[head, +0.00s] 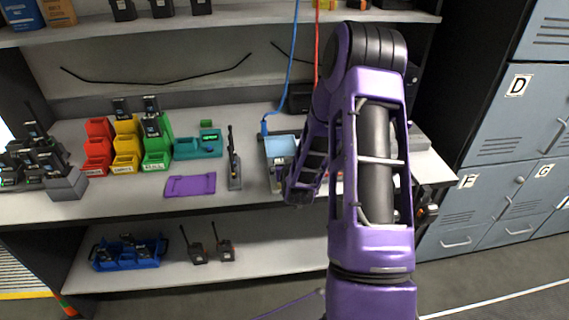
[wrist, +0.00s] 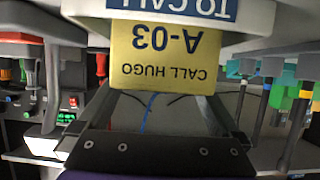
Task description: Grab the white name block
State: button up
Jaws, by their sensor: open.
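A white, block-like piece (wrist: 252,18) with a blue label reading "TO CALL" hangs across the top of the wrist view, upside down and cut off by the edge. I cannot tell whether it is the name block. A yellow card (wrist: 165,55) reading "CALL HUGO A-03" is just below it in the picture, also upside down. My gripper (wrist: 160,100) is open, with its dark fingers at either side of the card's lower part; I see nothing held. In the head view my purple arm hides the gripper's fingers and what is in front of them.
Red, yellow and green bins (head: 126,143), a purple tray (head: 190,185) and an upright radio (head: 234,170) stand farther left. Grey lockers (head: 500,150) are on the right. A blue cord (head: 291,70) hangs above the shelf.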

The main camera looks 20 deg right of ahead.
jog(key=c, duration=1.2)
jog(key=shift+o, duration=0.2)
